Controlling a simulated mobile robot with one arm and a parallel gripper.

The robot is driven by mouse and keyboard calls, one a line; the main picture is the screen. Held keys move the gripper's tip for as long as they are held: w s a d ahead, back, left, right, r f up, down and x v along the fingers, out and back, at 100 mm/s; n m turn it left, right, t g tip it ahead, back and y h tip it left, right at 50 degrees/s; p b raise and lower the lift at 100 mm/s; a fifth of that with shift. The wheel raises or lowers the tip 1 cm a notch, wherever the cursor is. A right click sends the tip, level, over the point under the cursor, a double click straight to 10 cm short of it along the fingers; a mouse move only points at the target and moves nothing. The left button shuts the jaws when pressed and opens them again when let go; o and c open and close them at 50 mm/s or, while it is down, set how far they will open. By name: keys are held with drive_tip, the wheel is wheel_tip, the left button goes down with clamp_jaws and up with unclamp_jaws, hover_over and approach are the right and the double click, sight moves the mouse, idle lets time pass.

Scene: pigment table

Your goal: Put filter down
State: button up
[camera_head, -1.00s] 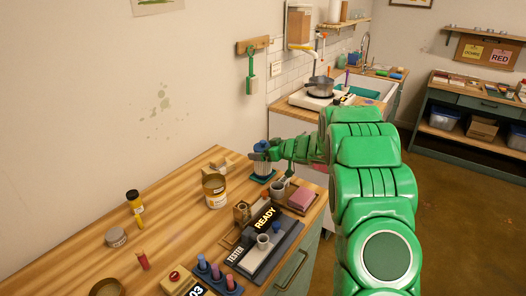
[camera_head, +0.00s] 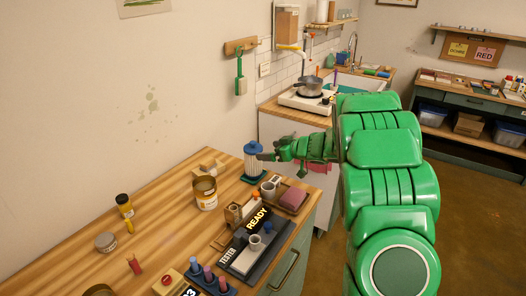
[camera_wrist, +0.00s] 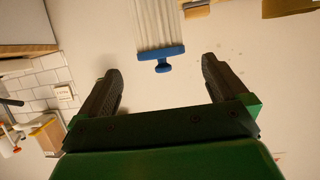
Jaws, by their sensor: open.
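The filter (camera_head: 252,163), a pleated pale cylinder with a blue cap, stands upright on a teal base (camera_head: 252,180) at the far end of the wooden table. My gripper (camera_head: 268,157) is open and empty, just right of the filter's upper part. In the wrist view, the filter (camera_wrist: 158,24) shows at the top with its blue cap and knob (camera_wrist: 163,61). It lies beyond the fingertips of my gripper (camera_wrist: 160,72), with clear space between them.
A tin can (camera_head: 205,194) stands left of the filter. A tray with a pink block (camera_head: 293,197) and a cup is in front. The tester with its READY panel (camera_head: 257,218) lies nearer. The table's (camera_head: 160,215) left middle is mostly clear.

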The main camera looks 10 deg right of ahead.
drive_tip(key=shift+v, duration=1.3)
